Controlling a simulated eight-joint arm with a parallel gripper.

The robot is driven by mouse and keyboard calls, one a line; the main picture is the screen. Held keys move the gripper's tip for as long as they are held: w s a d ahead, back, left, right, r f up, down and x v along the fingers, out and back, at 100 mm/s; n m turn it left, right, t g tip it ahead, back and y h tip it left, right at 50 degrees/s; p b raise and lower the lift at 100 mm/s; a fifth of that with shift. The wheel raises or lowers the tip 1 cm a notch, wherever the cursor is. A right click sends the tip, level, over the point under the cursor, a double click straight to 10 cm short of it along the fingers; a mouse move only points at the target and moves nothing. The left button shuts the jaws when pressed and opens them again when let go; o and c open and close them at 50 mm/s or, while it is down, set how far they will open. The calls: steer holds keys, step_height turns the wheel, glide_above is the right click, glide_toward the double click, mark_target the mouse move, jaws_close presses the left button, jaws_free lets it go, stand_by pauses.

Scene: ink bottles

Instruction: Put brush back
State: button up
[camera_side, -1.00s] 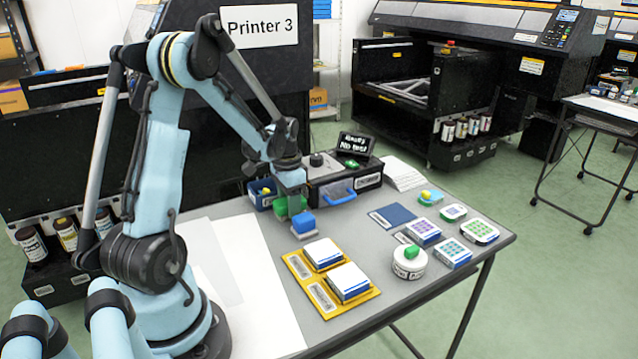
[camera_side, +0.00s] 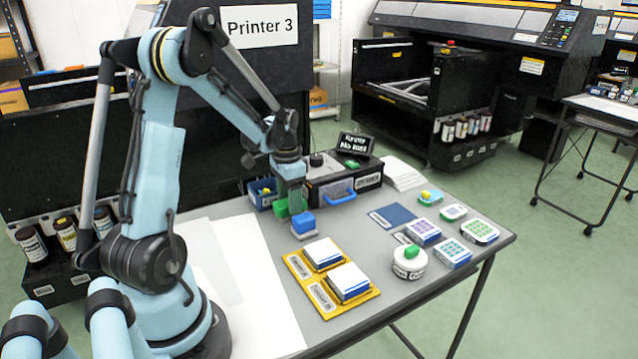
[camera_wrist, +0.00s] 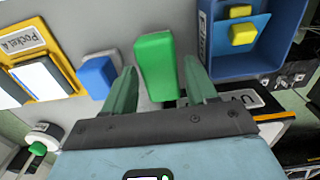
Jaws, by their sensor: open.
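My gripper (camera_side: 293,204) is low over the middle of the table, near the blue bin; its dark green fingers also show in the wrist view (camera_wrist: 160,72). I cannot tell for sure which thing is the brush.
A blue bin (camera_side: 262,193) holding yellow pieces (camera_wrist: 243,33) and a black box with a blue handle (camera_side: 341,198) stand close behind. A yellow tray (camera_side: 317,297) with white-topped blocks lies in front. A round white pot (camera_side: 409,264) with a green top stands right.

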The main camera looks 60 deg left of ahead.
step_height(320, 180, up, 10)
steer(key=s+d+r+t, duration=0.1)
steer(key=d+t, duration=0.6)
steer(key=d, duration=1.7)
steer(key=shift+s+d+r, duration=0.15)
steer(key=shift+s+d, duration=0.25)
steer(key=shift+s, duration=0.2)
